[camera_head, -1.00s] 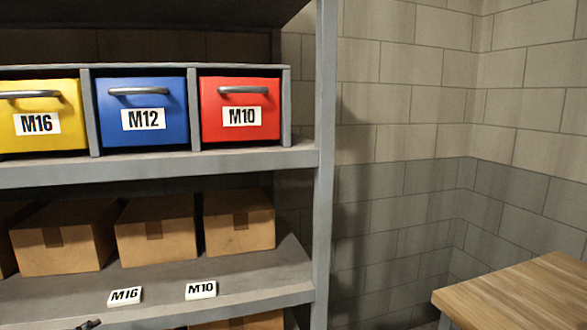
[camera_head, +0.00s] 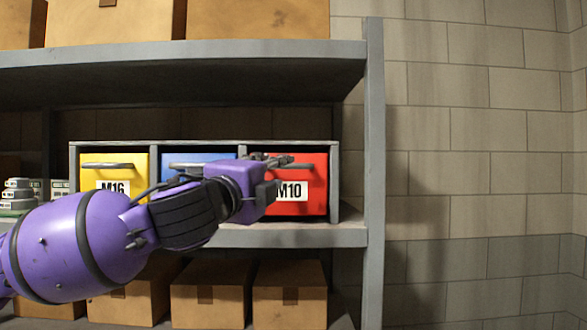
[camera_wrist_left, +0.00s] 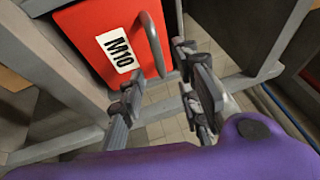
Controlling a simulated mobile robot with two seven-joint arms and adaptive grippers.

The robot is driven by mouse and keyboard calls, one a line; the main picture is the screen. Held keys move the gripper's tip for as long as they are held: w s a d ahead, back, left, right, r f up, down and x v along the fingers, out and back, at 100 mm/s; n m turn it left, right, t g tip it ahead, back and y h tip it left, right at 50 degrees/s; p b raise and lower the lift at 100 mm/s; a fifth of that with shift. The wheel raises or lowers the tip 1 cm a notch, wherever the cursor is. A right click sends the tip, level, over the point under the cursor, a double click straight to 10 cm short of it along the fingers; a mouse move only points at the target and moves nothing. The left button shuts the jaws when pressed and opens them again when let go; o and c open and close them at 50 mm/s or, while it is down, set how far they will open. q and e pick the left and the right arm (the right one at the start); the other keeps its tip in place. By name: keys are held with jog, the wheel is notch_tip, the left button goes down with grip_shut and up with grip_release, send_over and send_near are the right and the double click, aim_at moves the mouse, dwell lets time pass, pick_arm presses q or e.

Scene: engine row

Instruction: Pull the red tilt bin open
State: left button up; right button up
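The red tilt bin (camera_head: 312,180), labelled M10, is the right-hand bin of the row on the shelf. Its front looks level with its neighbours. My left gripper (camera_head: 275,175) is in front of it and hides its left part and some of its handle. In the left wrist view, the red bin (camera_wrist_left: 95,35) is at top left, with its curved grey handle (camera_wrist_left: 153,43) standing out from the front. The left gripper (camera_wrist_left: 157,78) is open there, its fingers spread below and right of the handle. No grip on the handle shows. My right gripper is not in view.
The yellow M16 bin (camera_head: 112,173) and the blue bin (camera_head: 190,162), partly behind my arm, stand left of the red one. A grey shelf post (camera_head: 373,150) rises to the right. Cardboard boxes (camera_head: 290,290) sit on the shelf below.

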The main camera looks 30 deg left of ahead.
aim_at(287, 167)
pick_arm(q)
jog(key=b+x, duration=0.1)
jog(key=x, duration=0.1)
jog(key=b+x, duration=0.1)
jog(key=x, duration=0.1)
jog(key=b+x, duration=0.1)
jog(key=x, duration=0.1)
jog(key=shift+w+f, duration=0.25)
jog(key=shift+w, duration=0.15)
jog(key=shift+w+r, duration=0.15)
jog(key=shift+w, duration=0.05)
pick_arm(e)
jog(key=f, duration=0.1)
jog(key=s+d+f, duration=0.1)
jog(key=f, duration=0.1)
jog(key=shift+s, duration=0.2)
pick_arm(q)
jog(key=shift+a, duration=0.1)
jog(key=c, duration=0.7)
grip_shut()
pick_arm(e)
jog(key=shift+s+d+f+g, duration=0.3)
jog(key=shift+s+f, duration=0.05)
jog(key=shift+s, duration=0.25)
